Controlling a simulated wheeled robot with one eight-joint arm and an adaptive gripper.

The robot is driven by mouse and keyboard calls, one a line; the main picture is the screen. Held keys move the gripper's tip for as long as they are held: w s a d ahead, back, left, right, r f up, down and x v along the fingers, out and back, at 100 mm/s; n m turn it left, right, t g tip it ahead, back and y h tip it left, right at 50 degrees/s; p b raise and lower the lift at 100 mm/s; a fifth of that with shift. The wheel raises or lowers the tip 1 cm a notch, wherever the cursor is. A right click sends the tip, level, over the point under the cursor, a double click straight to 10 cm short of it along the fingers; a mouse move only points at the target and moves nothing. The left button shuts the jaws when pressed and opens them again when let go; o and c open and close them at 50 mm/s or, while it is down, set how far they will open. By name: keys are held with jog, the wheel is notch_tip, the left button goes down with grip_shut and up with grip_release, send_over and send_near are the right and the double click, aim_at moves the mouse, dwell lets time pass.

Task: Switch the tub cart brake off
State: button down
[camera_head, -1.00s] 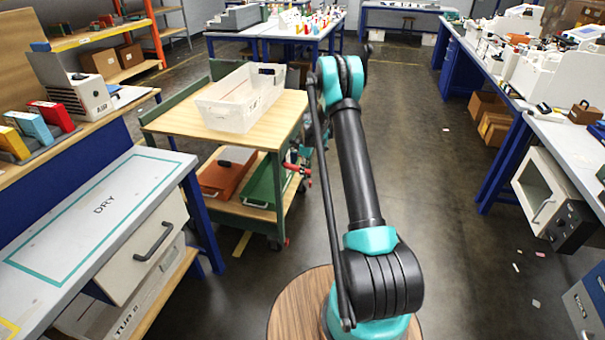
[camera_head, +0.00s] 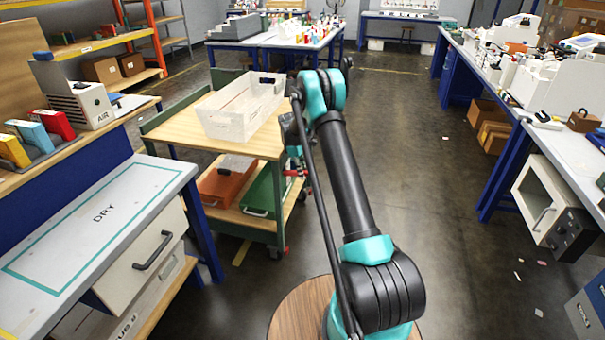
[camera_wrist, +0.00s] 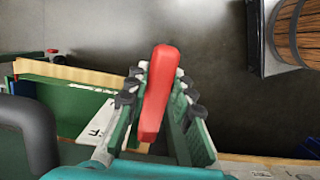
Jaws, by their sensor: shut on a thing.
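The tub cart (camera_head: 172,132) has a green frame and a wooden top, with a translucent tub (camera_head: 225,124) standing on it. The red brake lever (camera_wrist: 157,100) lies between the fingers of my gripper (camera_wrist: 160,92) in the wrist view, and both fingers are shut on it. It is long and slightly tilted there. In the head view a small red part of the lever (camera_head: 295,172) shows at the cart's right side. My gripper is mostly hidden behind my arm in that view. The lever's pivot is hidden.
An orange bin (camera_head: 224,186) and a green bin (camera_head: 262,192) sit on the cart's lower shelf. The floor (camera_head: 410,130) to the right of the cart is clear up to the right-hand benches.

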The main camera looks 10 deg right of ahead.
aim_at(296, 171)
jog(key=c, duration=1.3)
grip_release()
jog(key=shift+r, duration=0.1)
jog(key=v, duration=1.1)
jog(key=shift+r, duration=0.35)
